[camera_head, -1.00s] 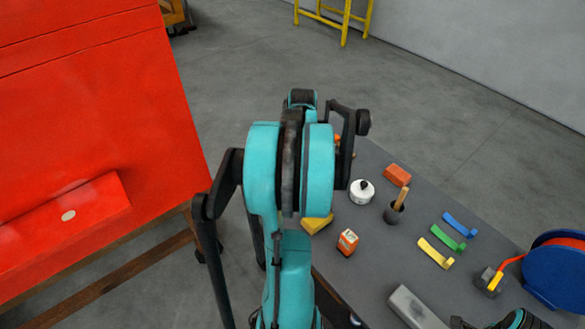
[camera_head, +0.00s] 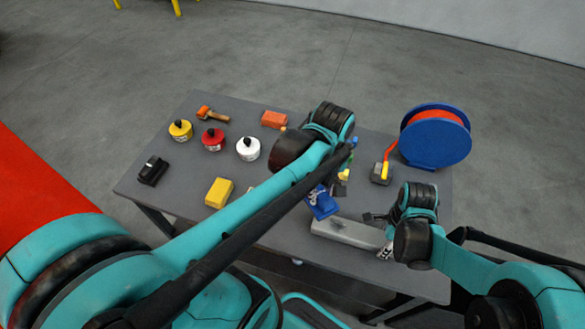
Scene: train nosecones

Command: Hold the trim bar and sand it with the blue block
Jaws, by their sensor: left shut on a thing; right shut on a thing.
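The grey trim bar (camera_head: 340,232) lies along the front right of the table. My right gripper (camera_head: 379,235) is shut on its right end. The blue block (camera_head: 324,208) is at the bar's left end, in my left gripper (camera_head: 317,194), which is shut on it. My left arm crosses the view from the lower left, and its wrist and forearm hide much of that gripper. I cannot tell whether the block touches the bar.
A yellow block (camera_head: 219,192), an orange block (camera_head: 273,119), yellow (camera_head: 180,131), red (camera_head: 213,140) and white (camera_head: 248,149) pots and a black item (camera_head: 152,171) stand on the grey table (camera_head: 185,210). A blue reel (camera_head: 435,136) stands at the right.

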